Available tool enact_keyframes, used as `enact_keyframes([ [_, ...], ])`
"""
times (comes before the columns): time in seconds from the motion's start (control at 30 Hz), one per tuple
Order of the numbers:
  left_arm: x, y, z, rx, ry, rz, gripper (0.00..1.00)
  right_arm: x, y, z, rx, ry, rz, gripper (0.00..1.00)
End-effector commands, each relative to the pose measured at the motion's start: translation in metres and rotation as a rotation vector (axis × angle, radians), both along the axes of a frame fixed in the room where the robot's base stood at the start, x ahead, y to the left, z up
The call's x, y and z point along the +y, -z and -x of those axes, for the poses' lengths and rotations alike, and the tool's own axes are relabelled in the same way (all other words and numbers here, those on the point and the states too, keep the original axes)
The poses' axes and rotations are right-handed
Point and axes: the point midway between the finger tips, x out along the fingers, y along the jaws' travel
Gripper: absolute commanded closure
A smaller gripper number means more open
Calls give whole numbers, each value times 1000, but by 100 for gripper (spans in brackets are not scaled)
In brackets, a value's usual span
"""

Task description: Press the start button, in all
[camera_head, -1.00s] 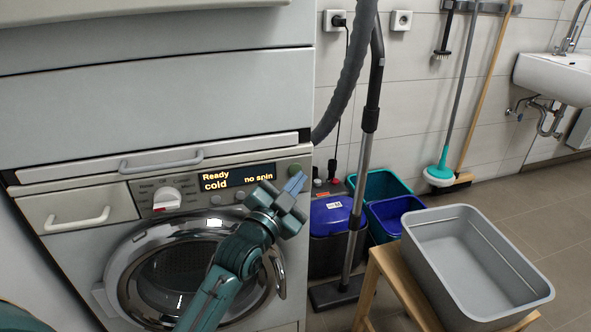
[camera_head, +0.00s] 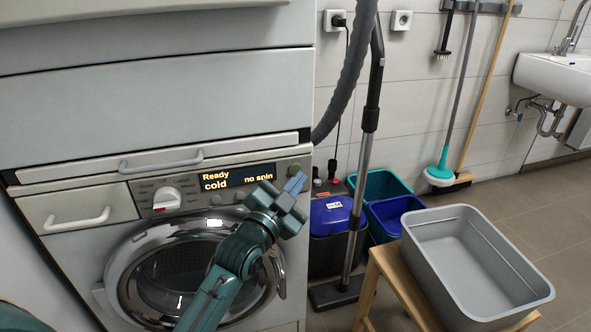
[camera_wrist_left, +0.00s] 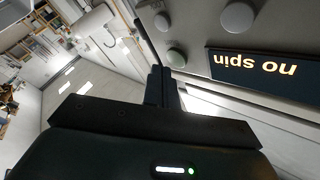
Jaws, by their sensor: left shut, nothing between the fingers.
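The washing machine's control panel (camera_head: 148,211) carries a white dial (camera_head: 167,199) and a lit display (camera_head: 237,179) reading "Ready", "cold" and "no spin". My right gripper is not in view.
The round door (camera_head: 135,245) is below the panel, partly behind my left arm. A handle (camera_head: 160,160) juts out above the panel.

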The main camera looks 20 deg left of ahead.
Motion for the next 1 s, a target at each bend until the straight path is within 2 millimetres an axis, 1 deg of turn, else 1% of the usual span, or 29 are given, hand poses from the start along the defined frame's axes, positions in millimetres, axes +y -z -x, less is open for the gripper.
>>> enact_keyframes([
  [0.37,5,-1,-7,0,0,-1,100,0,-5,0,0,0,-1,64],
  [1.0,7,0,-10,0,0,-1,100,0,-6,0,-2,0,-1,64],
])
